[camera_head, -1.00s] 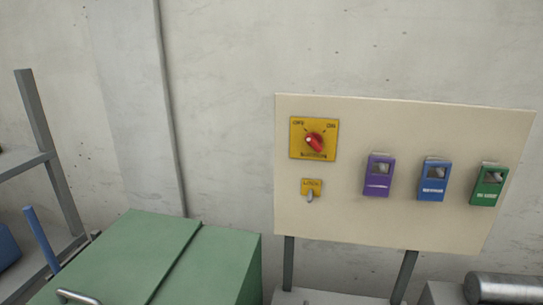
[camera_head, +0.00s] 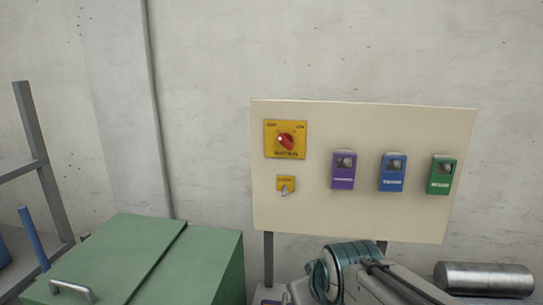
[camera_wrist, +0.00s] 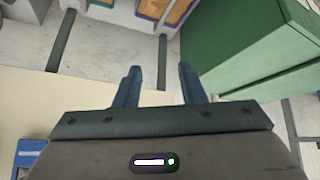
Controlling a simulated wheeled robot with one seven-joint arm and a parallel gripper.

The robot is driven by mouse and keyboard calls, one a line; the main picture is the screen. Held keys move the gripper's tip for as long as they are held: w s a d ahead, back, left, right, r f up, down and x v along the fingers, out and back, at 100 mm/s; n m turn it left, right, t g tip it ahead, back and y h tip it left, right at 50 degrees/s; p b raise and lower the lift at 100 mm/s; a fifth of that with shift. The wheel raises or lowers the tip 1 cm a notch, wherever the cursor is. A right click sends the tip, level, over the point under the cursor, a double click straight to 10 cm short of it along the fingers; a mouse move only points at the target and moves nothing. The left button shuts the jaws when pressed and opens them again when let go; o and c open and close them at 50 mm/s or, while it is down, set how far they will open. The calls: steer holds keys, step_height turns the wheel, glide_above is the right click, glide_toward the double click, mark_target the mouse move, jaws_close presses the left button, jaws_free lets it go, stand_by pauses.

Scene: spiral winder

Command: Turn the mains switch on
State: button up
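The mains switch is a red rotary knob (camera_head: 286,141) on a yellow plate, at the upper left of a cream panel (camera_head: 310,220). Labels at the plate's upper corners look like OFF at left and ON at right. The knob's pale mark lies at its upper left, on the OFF side. My gripper (camera_wrist: 160,84) shows in the wrist view with two blue fingers apart and nothing between them. In the head view my arm rises at the bottom, below the panel and apart from the knob. The fingertips are hidden there.
A small grey lever on a yellow plate (camera_head: 286,182) sits below the knob. Purple (camera_head: 343,171), blue (camera_head: 393,173) and green (camera_head: 441,174) boxes are to its right. A green cabinet (camera_head: 150,265) stands lower left, a metal cylinder (camera_head: 484,279) lower right.

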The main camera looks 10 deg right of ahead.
steer(key=w+r+n+t+b, duration=0.45)
steer(key=w+t, duration=0.25)
steer(key=w, duration=0.4)
steer(key=n+t+h+b, duration=0.1)
steer(key=n+t+b, duration=0.2)
steer(key=t, duration=0.4)
glide_toward(287, 145)
steer(key=shift+m, duration=0.25)
steer(key=p+x, duration=0.4)
steer(key=x, duration=0.4)
steer(key=shift+w, duration=0.25)
jaws_close()
